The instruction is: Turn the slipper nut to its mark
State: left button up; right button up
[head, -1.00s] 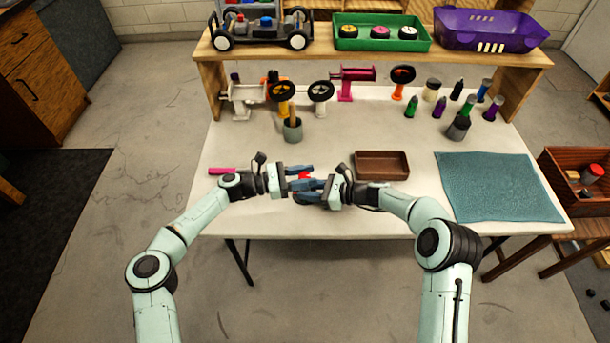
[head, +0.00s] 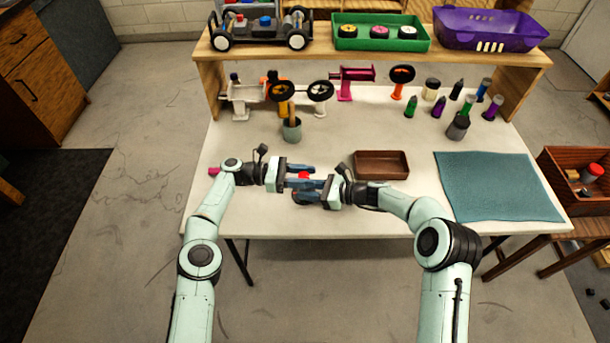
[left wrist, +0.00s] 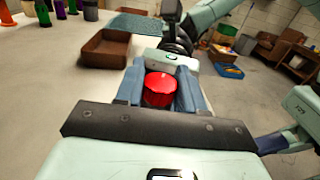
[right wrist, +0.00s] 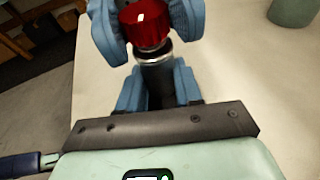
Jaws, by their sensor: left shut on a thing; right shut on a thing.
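The slipper nut appears as a red round knob (head: 304,176), seen from above in the left wrist view (left wrist: 160,90) and from the side in the right wrist view (right wrist: 146,27). My left gripper (head: 303,176) is shut on it, one finger on each side. Below the knob is a bright metal collar and a dark cylindrical body (right wrist: 157,82). My right gripper (head: 308,191) is shut on that body. Both grippers meet near the table's front middle. A small white patch shows on the knob; I cannot tell whether it is a mark or glare.
A brown tray (head: 381,178) lies right of the grippers, with a teal mat (head: 497,188) farther right. A grey-green cup (head: 292,131) stands behind the grippers. A pink object (head: 213,171) lies left.

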aim_at(305, 175)
pick_arm(q)
jog(key=shift+f, duration=0.2)
jog(key=o, duration=1)
jog(key=shift+c, duration=0.2)
jog(key=shift+r, duration=0.1)
notch_tip(305, 175, up, 10)
